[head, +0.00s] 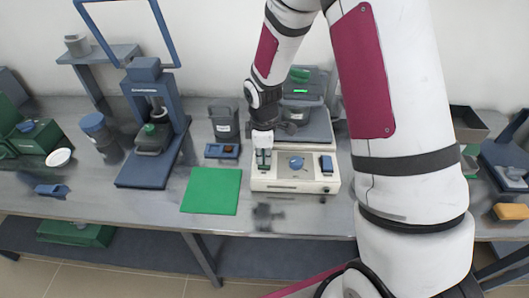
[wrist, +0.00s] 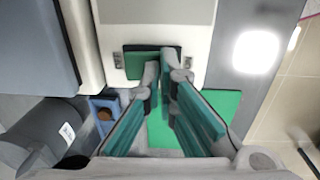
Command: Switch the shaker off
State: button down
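The shaker (head: 272,184) is a white box with a grey platform at the back. Its front panel carries a blue round knob (head: 296,162) in the middle and a blue rectangular part (head: 326,163) at the right. My gripper (head: 263,160) points down over the left end of this panel and hides part of it. In the wrist view, my gripper (wrist: 162,68) has its two green-padded fingers drawn together at the tips, with nothing seen between them. The tips overlap a dark green rectangle (wrist: 137,66) on the white panel (wrist: 178,18). Contact cannot be told.
A green mat (head: 211,191) lies left of the shaker, with a small blue tray (head: 222,151) and a dark container (head: 224,122) behind it. A blue press stand (head: 150,165) is farther left. Green-topped equipment (head: 303,88) stands behind the shaker.

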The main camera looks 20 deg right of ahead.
aim_at(264, 164)
dwell(0.3)
jog(key=shift+r, duration=0.3)
notch_tip(264, 164, up, 11)
jog(key=shift+s+a+r, duration=0.2)
jog(key=shift+s, duration=0.2)
